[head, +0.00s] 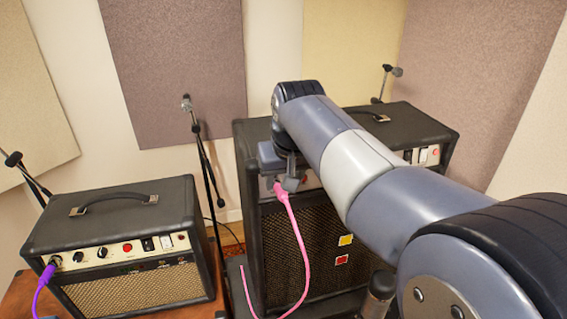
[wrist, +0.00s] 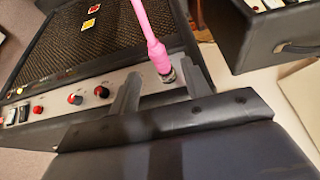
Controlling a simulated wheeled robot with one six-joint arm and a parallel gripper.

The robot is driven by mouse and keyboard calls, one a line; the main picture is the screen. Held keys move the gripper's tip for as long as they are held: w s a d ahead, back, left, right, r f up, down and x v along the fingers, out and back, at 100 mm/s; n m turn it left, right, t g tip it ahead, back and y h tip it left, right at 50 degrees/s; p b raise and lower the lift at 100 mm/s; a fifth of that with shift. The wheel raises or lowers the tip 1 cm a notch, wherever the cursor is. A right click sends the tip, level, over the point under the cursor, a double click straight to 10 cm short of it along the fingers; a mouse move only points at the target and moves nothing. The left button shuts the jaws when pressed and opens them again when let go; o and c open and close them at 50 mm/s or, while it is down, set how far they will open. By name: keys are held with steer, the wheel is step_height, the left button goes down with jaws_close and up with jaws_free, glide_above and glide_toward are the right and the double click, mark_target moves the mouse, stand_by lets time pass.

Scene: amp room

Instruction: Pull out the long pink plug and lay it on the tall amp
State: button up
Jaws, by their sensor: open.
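The pink plug (head: 281,190) is in the front panel of the tall amp (head: 433,117), with its pink cable hanging down the grille. In the wrist view the pink plug (wrist: 157,50) stands at the end of the control panel, and its metal end meets the jack there. My gripper (head: 283,178) is at the tall amp's panel, right by the plug. In the wrist view my gripper (wrist: 162,78) is open, with one finger on each side of the plug and visible gaps. My arm hides part of the tall amp's panel and top.
A smaller amp (head: 115,235) stands on a wooden surface at the left, with a purple plug (head: 47,274) in its panel. Microphone stands (head: 204,160) rise beside and behind the amps. The tall amp's top (head: 408,118) looks bare except for its handle.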

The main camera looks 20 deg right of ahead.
mark_target(282, 191)
steer(key=shift+x, duration=2.3)
jaws_close()
